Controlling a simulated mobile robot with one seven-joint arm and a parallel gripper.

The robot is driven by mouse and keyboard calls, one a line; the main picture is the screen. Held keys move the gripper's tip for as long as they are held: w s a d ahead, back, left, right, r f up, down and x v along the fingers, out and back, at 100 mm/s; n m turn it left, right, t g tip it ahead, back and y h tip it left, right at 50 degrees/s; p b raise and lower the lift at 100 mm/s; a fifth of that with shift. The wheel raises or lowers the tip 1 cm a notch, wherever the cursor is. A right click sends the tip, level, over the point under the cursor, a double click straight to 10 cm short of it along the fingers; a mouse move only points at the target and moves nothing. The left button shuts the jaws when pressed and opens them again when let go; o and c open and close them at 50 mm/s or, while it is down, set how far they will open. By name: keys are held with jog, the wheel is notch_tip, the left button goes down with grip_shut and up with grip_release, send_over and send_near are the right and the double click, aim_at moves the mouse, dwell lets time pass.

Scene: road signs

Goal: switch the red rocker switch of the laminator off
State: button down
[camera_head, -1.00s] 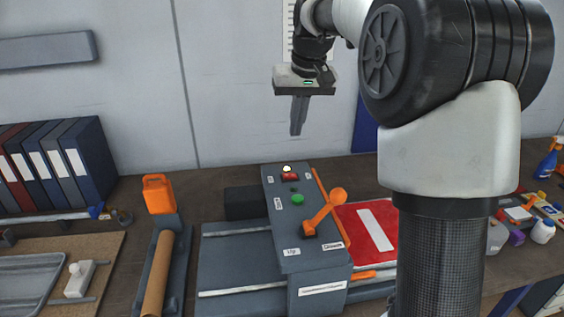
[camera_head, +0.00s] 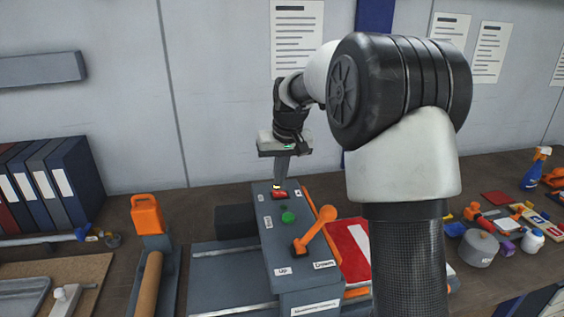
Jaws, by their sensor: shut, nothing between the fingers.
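The laminator (camera_head: 262,262) is a dark grey machine on the bench with a raised control panel. Its red rocker switch (camera_head: 280,196) sits at the far end of the panel, partly hidden by my fingers. A small yellowish-white lamp (camera_head: 276,187) shows just behind the switch. My gripper (camera_head: 281,182) is shut and empty, pointing down right at the switch. I cannot tell whether the fingertips touch it. A green button (camera_head: 288,217) and an orange lever (camera_head: 314,230) are nearer on the panel.
A red sign with a white bar (camera_head: 352,250) lies at the laminator's right. An orange-topped holder (camera_head: 147,214) stands left. Binders (camera_head: 60,182) stand at the far left. Several bottles, a pot (camera_head: 479,248) and small items crowd the right. My arm hides part of the bench.

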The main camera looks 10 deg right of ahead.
aim_at(278, 195)
jog(key=shift+a+f, duration=0.15)
jog(key=shift+f, duration=0.95)
jog(key=shift+s+a+f+h+b, duration=0.1)
jog(key=shift+a+f+h+b, duration=0.2)
jog(key=shift+a+f+h, duration=0.3)
jog(key=shift+d+r, duration=0.1)
jog(key=shift+d, duration=0.15)
jog(key=shift+s+d, duration=0.1)
jog(key=shift+d, duration=0.05)
